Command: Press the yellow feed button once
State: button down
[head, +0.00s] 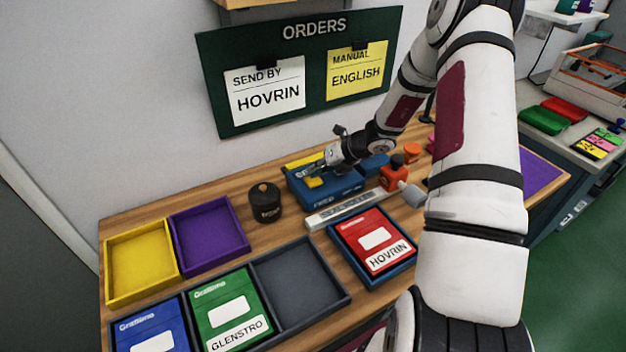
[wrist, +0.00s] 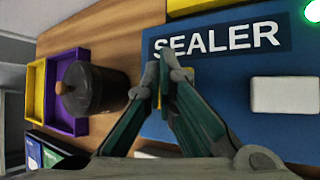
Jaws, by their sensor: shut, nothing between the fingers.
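The blue sealer (head: 345,190) stands on the wooden bench, and its SEALER label (wrist: 222,38) shows in the wrist view. The yellow feed button (head: 315,183) is on the sealer's front left, above the lettering FEED. My gripper (head: 320,170) is shut and empty, close by the button in the head view. In the wrist view my fingertips (wrist: 172,76) are together over the sealer's left part, at the label's left end. The fingers mostly hide what lies under them there. I cannot tell whether they touch the button.
A dark round pot (head: 265,203) stands left of the sealer. A grey bar (head: 343,210) lies in front of it, and an orange-red tool (head: 393,175) is to its right. Yellow (head: 108,270) and purple (head: 243,232) trays are at left. A green light (wrist: 312,12) is lit.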

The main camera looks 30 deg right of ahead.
jog(key=shift+f, duration=0.5)
dwell(0.4)
jog(key=shift+r, duration=0.95)
jog(key=shift+r+p, duration=1.15)
jog(key=shift+r, duration=1.35)
